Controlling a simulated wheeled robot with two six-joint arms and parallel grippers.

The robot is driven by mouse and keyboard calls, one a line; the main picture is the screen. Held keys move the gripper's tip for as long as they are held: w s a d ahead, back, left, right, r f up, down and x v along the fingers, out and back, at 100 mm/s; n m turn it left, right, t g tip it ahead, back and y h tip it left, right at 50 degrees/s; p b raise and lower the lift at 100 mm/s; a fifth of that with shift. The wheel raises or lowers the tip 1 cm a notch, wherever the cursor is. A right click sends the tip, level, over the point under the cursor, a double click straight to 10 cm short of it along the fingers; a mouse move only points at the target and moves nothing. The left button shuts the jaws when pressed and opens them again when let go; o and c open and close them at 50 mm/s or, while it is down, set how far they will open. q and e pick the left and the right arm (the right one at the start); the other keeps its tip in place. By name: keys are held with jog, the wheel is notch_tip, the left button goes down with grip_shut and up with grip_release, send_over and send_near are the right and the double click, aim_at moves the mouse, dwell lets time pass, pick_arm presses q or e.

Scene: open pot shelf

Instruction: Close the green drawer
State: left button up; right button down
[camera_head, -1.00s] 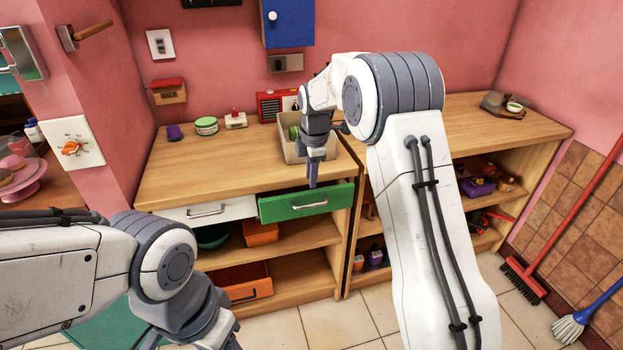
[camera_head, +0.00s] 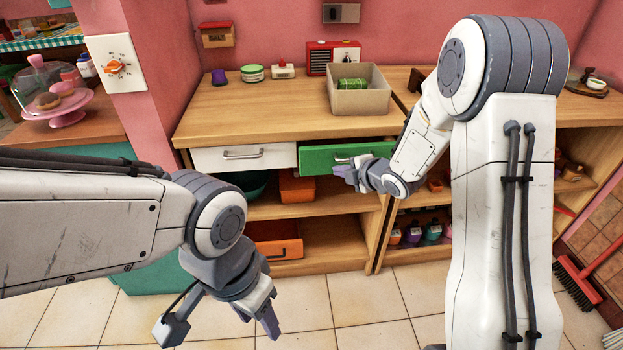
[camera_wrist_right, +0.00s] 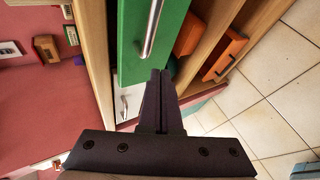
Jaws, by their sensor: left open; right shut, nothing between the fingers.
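The green drawer (camera_head: 316,160) is under the counter, right of a white drawer (camera_head: 215,160). Its front stands slightly forward of the white front. It has a metal bar handle, which also shows on the drawer in the right wrist view (camera_wrist_right: 130,30). My right gripper (camera_head: 345,172) is shut and empty, in front of the green drawer near its handle. In the right wrist view its closed fingers (camera_wrist_right: 161,80) point toward the drawer's lower edge; I cannot tell whether they touch. My left gripper (camera_head: 268,316) is open, low over the floor at the front.
A beige bin (camera_head: 360,100) with green cans stands on the counter above the green drawer. Bottles (camera_head: 432,230) stand on the right lower shelf. The tiled floor (camera_head: 340,310) in front is clear.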

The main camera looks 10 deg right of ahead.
aim_at(311, 168)
jog(key=s+f+n+t+y+b, duration=0.2)
jog(key=s+f+n+y+b, duration=0.1)
jog(key=s+n+y+b, duration=0.4)
jog(key=w+a, duration=0.2)
jog(key=w, duration=0.1)
jog(key=w+a+m+p, duration=0.1)
jog(key=w+a, duration=0.1)
jog(key=w, duration=0.1)
jog(key=w+a+m+y+p, duration=0.1)
jog(key=w+a, duration=0.2)
jog(key=w, duration=0.1)
jog(key=shift+r, duration=0.4)
jog(key=shift+w, duration=0.8)
